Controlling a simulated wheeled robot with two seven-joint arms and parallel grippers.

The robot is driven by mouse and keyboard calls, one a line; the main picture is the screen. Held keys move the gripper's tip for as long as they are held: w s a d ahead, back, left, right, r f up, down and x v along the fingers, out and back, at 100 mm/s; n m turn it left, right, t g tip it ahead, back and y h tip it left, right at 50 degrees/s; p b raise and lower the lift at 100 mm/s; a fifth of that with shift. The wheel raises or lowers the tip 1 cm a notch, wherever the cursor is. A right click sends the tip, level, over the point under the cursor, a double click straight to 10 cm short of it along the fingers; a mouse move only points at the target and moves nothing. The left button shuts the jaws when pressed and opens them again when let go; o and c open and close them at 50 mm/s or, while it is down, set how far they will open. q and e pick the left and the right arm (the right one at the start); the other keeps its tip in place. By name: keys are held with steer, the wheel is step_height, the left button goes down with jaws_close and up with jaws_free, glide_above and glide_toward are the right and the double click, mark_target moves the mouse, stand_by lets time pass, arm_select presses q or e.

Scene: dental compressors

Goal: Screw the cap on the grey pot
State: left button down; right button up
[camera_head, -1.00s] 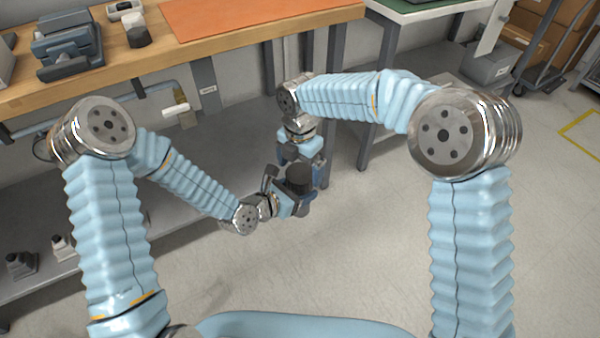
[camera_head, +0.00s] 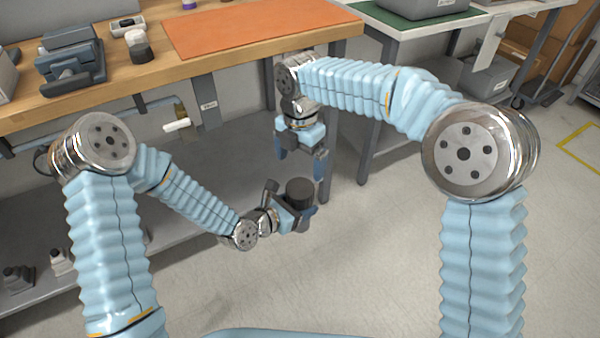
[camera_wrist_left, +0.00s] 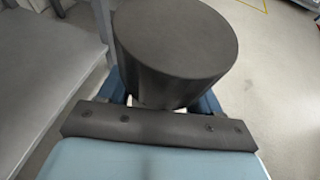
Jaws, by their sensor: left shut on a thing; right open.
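A dark grey, round pot (camera_head: 300,192) is held upright in my left gripper (camera_head: 294,214), in the open space in front of the bench. In the left wrist view the pot (camera_wrist_left: 175,50) shows a flat, dark, closed-looking top, with the blue fingers at its sides. I see no clear seam, so I cannot tell cap from pot body by colour. My right gripper (camera_head: 300,167) points down above the pot, its two blue fingers spread apart. Nothing shows between them, and they are clear of the pot.
The wooden bench (camera_head: 190,62) with an orange mat (camera_head: 255,28) runs behind my arms. A dark grey device (camera_head: 70,62) and a small white and dark item (camera_head: 138,46) stand on it. A lower grey shelf (camera_head: 190,215) lies below. Floor to the right is free.

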step_height(320, 180, up, 6)
steer(key=shift+f, duration=0.25)
stand_by(0.4)
steer(key=d+f+m+y, duration=0.1)
steer(key=d+f+m, duration=0.25)
steer(key=f, duration=0.55)
steer(key=d+f+m+y, duration=0.1)
steer(key=d+f+m, duration=0.3)
steer(key=f, duration=0.5)
steer(key=d+f+m, duration=0.2)
steer(key=f+m, duration=0.4)
steer(key=f, duration=0.4)
steer(key=s+d+f+m, duration=0.2)
steer(key=s+f+m, duration=0.1)
steer(key=s+m, duration=0.2)
steer(key=s+d+f+m+y, duration=0.1)
steer(key=s+f+m, duration=0.3)
steer(key=s+m, duration=0.2)
steer(key=s+d+f+m+y, duration=0.1)
steer(key=s+f+m, duration=0.3)
steer(key=s, duration=0.5)
steer(key=shift+s+d+m+t, duration=0.35)
steer(key=shift+d+m, duration=0.45)
steer(key=shift+m, duration=0.35)
